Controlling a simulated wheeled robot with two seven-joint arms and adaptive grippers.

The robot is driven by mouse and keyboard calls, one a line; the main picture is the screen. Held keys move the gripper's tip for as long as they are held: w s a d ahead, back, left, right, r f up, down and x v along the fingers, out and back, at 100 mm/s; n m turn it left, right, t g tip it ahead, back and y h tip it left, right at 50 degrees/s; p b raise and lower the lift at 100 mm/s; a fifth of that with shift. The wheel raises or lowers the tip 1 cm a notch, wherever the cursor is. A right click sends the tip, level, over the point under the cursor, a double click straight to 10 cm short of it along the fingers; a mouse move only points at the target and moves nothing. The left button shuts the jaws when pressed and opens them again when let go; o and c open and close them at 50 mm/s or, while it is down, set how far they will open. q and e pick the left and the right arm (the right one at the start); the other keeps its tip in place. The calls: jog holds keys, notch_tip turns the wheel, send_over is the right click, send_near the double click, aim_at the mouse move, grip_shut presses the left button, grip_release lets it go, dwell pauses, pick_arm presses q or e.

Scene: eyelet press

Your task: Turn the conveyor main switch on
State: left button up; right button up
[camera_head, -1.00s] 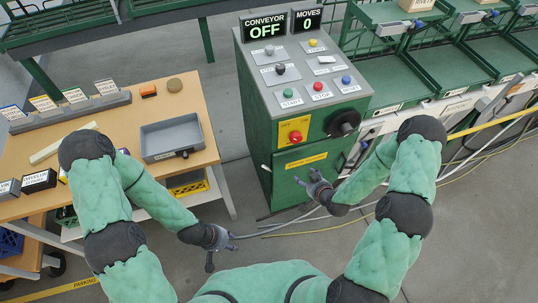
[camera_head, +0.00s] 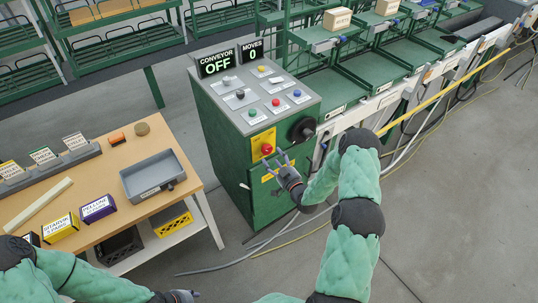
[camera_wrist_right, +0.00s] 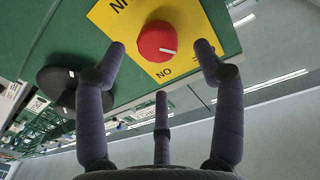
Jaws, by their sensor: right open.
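The main switch is a red round knob (camera_head: 267,149) on a yellow plate (camera_head: 262,140) on the front of the green control cabinet. In the right wrist view the knob (camera_wrist_right: 157,42) bears a white mark pointing right, and the plate appears upside down with "ON" below the knob. My right gripper (camera_head: 279,164) is open just in front of the knob. Its fingers (camera_wrist_right: 160,58) spread on both sides of the knob, with a third finger below; contact is not clear. The display (camera_head: 216,62) reads CONVEYOR OFF. My left gripper (camera_head: 183,296) is partly cut off at the bottom edge.
A black dial (camera_head: 304,129) sits right of the switch; it is also in the wrist view (camera_wrist_right: 58,84). Coloured buttons cover the cabinet top. A wooden table (camera_head: 100,175) with a grey tray (camera_head: 152,190) stands left.

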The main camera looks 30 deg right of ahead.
aim_at(268, 151)
jog(key=shift+w, duration=2.1)
